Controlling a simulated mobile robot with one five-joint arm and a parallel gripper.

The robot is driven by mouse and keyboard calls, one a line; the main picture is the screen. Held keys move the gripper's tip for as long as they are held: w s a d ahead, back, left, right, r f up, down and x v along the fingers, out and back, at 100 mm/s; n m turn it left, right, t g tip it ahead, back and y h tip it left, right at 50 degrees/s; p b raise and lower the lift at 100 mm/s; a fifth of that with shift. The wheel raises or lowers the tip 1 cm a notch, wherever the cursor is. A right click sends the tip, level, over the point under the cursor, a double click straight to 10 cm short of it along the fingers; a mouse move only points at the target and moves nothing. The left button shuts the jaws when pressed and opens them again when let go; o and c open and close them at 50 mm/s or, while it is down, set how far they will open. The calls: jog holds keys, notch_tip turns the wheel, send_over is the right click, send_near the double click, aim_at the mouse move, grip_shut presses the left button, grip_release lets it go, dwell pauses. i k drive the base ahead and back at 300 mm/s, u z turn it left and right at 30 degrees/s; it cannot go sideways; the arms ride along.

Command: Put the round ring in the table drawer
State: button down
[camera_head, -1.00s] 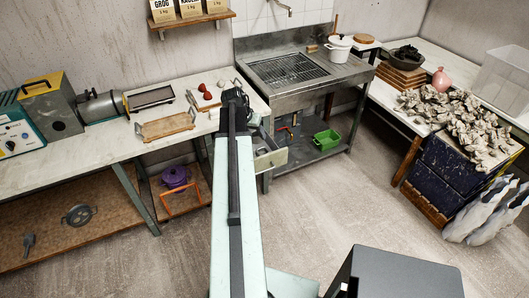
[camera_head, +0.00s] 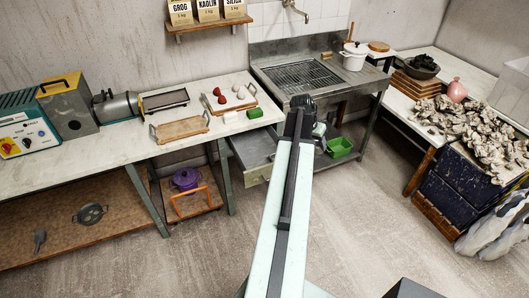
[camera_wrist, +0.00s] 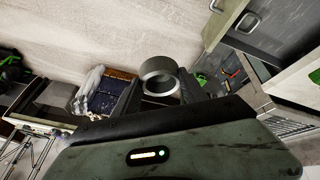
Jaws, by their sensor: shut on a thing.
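The round ring (camera_wrist: 144,76), a grey band with a pale rim, sits between the fingers of my gripper (camera_wrist: 160,92) in the wrist view. My gripper is shut on it, and its hole shows. In the head view my gripper (camera_head: 305,106) is to the right of the drawer, in front of the sink unit; my arm hides most of it. The ring is apart from the drawer.
The worktop (camera_head: 100,150) holds machines, wooden trays and a green block (camera_head: 255,113). A sink unit (camera_head: 318,75) stands right of the drawer, with a green bin (camera_head: 340,147) on its lower shelf. A purple pot (camera_head: 186,179) is below the worktop. The floor in front is clear.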

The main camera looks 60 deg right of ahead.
aim_at(253, 164)
jog(key=z, duration=0.05)
jog(key=i, duration=1)
